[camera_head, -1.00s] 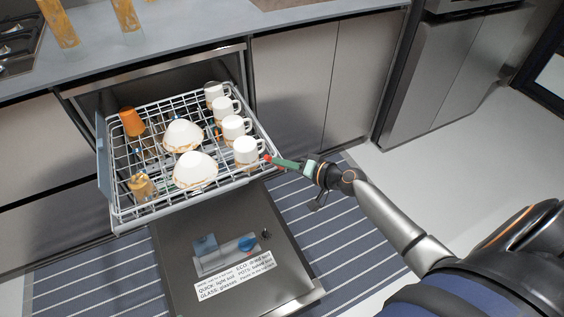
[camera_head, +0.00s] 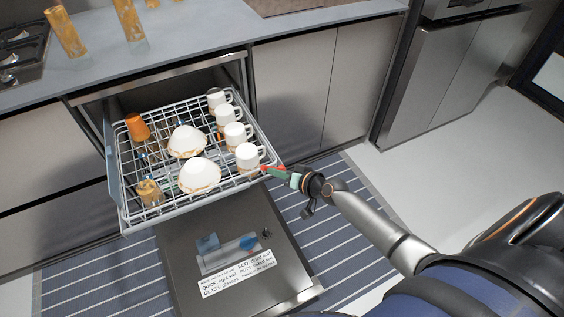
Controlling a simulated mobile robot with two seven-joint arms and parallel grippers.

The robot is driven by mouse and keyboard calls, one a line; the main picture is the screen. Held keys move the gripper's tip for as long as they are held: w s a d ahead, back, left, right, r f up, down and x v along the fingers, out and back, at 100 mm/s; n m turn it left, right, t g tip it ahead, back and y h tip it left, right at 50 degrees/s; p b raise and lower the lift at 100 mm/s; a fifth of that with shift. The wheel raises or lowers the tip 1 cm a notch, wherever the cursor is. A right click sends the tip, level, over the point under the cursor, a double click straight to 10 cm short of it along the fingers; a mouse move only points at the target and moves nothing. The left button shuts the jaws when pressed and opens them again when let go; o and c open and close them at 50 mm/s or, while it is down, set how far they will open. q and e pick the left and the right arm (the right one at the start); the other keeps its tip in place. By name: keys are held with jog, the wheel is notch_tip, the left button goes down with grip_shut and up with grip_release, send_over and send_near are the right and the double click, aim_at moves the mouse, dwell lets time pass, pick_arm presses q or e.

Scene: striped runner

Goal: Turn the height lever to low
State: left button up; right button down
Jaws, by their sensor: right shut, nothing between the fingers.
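The dish rack (camera_head: 195,212) is pulled out of the dishwasher and holds white cups and bowls. A small red piece (camera_head: 274,168) shows at the rack's right side near its front corner; it may be the height lever, but its setting is too small to read. My right gripper (camera_head: 269,172), with green fingers, is shut and empty. Its tips overlap the red piece in this view; I cannot tell whether they touch it. My left gripper is out of view.
The open dishwasher door (camera_head: 200,240) lies below the rack, with a printed label (camera_head: 237,275) on it. An orange cup (camera_head: 137,127) and a tan cup (camera_head: 149,193) stand at the rack's left. The striped runner (camera_head: 345,225) and the floor on the right are clear.

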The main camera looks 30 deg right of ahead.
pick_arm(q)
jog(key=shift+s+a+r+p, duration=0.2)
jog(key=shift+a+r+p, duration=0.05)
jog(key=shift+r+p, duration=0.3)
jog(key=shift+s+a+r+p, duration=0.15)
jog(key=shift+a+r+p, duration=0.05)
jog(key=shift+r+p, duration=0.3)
pick_arm(e)
jog(key=shift+a+f+n+h, duration=0.7)
jog(key=shift+a+f, duration=0.4)
jog(key=shift+f, duration=0.2)
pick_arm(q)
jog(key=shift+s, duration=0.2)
pick_arm(e)
jog(key=shift+d, duration=0.1)
